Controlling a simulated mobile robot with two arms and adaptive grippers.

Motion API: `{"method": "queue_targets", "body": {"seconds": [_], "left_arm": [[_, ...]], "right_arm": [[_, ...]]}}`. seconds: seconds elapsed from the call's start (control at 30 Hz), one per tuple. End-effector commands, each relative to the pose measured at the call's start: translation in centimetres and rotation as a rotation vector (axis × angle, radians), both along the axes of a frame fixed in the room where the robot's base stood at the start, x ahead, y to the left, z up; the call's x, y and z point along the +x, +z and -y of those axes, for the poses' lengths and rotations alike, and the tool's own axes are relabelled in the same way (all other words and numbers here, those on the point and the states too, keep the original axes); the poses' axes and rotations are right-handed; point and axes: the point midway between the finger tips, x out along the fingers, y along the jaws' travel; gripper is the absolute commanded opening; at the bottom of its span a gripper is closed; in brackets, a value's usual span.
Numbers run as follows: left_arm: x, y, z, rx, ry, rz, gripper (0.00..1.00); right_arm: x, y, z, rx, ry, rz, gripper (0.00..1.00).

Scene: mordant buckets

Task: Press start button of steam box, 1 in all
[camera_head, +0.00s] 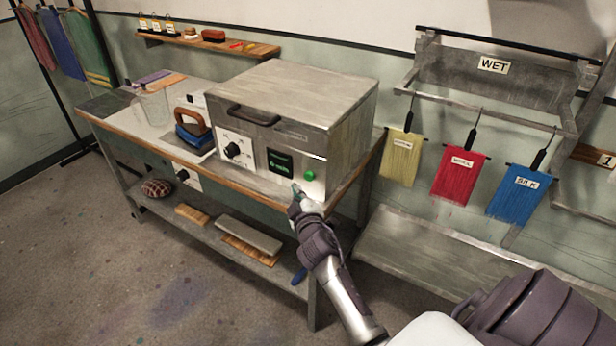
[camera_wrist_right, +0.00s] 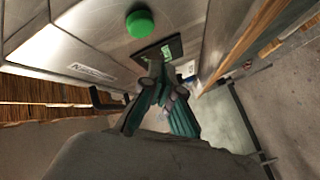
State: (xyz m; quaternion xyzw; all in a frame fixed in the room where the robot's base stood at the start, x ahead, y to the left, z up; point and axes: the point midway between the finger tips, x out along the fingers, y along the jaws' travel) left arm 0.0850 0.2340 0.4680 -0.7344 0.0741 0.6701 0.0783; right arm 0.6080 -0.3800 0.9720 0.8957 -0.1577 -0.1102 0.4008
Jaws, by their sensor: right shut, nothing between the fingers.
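The steam box (camera_head: 320,103) is a grey metal case on the workbench. Its front has a dial (camera_head: 233,151), a dark display with green text (camera_head: 279,162) and a round green start button (camera_head: 309,175). The button also shows in the right wrist view (camera_wrist_right: 140,23). My right gripper (camera_head: 297,190) is shut and empty, close to the front panel, a little below and left of the button. In the right wrist view its fingertips (camera_wrist_right: 156,70) overlap the display and stand apart from the button. Whether they touch the panel cannot be told. My left gripper is not in view.
The workbench (camera_head: 170,148) also holds an iron-like tool (camera_head: 194,130) and a clear container (camera_head: 153,107). Its lower shelf (camera_head: 205,222) carries boards. Yellow, red and blue hanks hang from a rack (camera_head: 490,92) marked WET at right. Open floor (camera_head: 120,270) lies in front.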

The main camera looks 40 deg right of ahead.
Motion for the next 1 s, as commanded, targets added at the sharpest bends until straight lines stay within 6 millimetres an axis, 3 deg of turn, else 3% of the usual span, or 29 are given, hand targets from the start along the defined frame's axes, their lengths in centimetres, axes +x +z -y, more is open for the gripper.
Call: {"method": "queue_targets", "body": {"seconds": [0.3, 1.0], "left_arm": [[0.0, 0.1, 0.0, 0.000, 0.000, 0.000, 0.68], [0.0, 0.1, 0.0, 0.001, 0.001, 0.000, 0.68]], "right_arm": [[1.0, 0.0, 2.4, 0.001, 0.000, 0.000, 0.00], [1.1, 0.0, 2.6, 0.001, 0.001, 0.000, 0.00]]}}
